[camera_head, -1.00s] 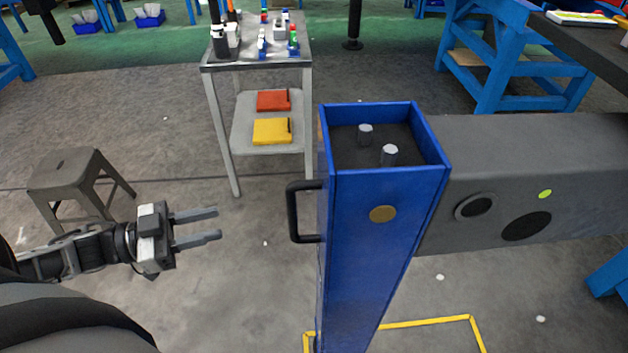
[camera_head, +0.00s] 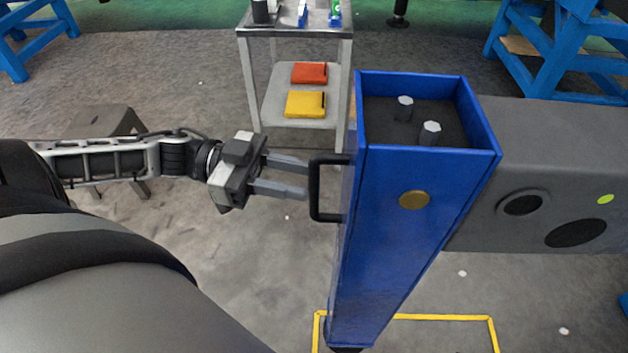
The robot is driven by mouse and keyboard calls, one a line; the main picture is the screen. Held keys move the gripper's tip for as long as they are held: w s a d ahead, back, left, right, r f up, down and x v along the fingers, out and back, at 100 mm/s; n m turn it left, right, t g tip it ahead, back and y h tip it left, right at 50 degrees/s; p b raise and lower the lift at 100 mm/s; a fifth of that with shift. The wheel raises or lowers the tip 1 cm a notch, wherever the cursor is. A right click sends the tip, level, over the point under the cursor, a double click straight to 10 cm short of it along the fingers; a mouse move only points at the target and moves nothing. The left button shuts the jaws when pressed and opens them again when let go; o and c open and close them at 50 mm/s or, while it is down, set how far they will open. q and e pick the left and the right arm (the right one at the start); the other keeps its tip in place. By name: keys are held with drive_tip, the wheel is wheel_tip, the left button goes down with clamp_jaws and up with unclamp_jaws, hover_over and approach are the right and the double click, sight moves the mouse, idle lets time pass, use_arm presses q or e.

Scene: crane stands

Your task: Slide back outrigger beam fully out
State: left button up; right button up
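The blue outrigger end post (camera_head: 398,230) stands upright in the middle right of the head view, with two grey pins in its open top. A grey beam (camera_head: 560,170) runs from it to the right. A black D-shaped handle (camera_head: 314,190) sticks out from the post's left face. My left gripper (camera_head: 306,180) is open, its two grey fingers pointing right at the handle. The fingertips are at the handle's outer bar or just short of it; I cannot tell whether they touch. My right gripper is not in view.
A metal trolley (camera_head: 262,92) with a red box (camera_head: 310,73) and a yellow box (camera_head: 305,104) stands behind the post. A grey stool (camera_head: 105,122) is behind my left arm. Yellow floor tape (camera_head: 440,317) surrounds the post's foot. Blue stands (camera_head: 560,60) are at the back right.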

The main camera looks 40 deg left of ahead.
sight(314, 212)
use_arm(q)
drive_tip(key=shift+x, duration=1.65)
